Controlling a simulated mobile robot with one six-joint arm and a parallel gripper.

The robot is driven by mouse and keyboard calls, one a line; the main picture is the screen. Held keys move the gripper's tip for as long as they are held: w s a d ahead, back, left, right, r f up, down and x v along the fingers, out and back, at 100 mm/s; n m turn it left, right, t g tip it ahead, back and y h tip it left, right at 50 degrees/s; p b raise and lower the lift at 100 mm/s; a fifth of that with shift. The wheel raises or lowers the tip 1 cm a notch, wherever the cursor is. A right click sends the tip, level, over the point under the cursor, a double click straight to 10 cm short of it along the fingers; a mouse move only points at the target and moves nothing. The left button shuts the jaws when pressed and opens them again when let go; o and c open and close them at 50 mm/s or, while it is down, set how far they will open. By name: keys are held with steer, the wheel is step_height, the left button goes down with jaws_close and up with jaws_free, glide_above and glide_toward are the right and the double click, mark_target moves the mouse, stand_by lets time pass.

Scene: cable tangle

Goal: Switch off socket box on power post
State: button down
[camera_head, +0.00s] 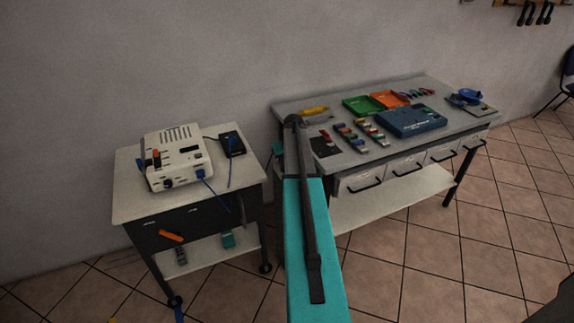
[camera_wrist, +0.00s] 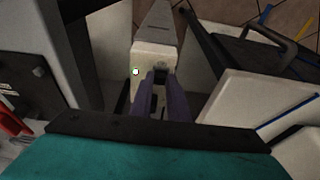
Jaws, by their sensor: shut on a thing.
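The pale socket box (camera_wrist: 145,56) shows in the upper middle of the wrist view, with a grey tapered part, perhaps the power post (camera_wrist: 157,22), beyond it. A small round button or light (camera_wrist: 135,71), white with red and green, is on its face. My gripper (camera_wrist: 158,80) is at the box, its dark purple fingers right of the button. They are shut on a small dark part at the box's face; I cannot tell whether it is a plug or a switch. In the head view my arm hides the gripper and the box.
A cart (camera_head: 126,198) at left carries a white device (camera_head: 178,158) with blue cables and a black box (camera_head: 231,144). A workbench (camera_head: 295,107) at right holds trays, small parts and a blue case (camera_head: 411,122). In the wrist view, furniture crowds both sides of the box.

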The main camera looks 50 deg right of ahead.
steer(key=shift+w+d+r+g+y+p, duration=0.1)
steer(key=shift+w+d+g+y+p, duration=0.1)
steer(key=shift+w+g+y+p, duration=0.35)
steer(key=shift+s+g, duration=0.2)
steer(key=shift+g, duration=0.25)
steer(key=c, duration=1.7)
jaws_free()
steer(key=shift+r, duration=0.1)
steer(key=shift+s+a+r+b, duration=0.15)
steer(key=shift+r+b, duration=0.3)
steer(key=shift+r, duration=1.8)
steer(key=shift+s+r+b, duration=0.15)
steer(key=shift+r+b, duration=0.35)
steer(key=shift+r, duration=1.75)
steer(key=shift+s+a+r+b, duration=0.15)
steer(key=shift+r+b, duration=0.3)
steer(key=shift+r, duration=1.8)
steer(key=shift+d, duration=0.1)
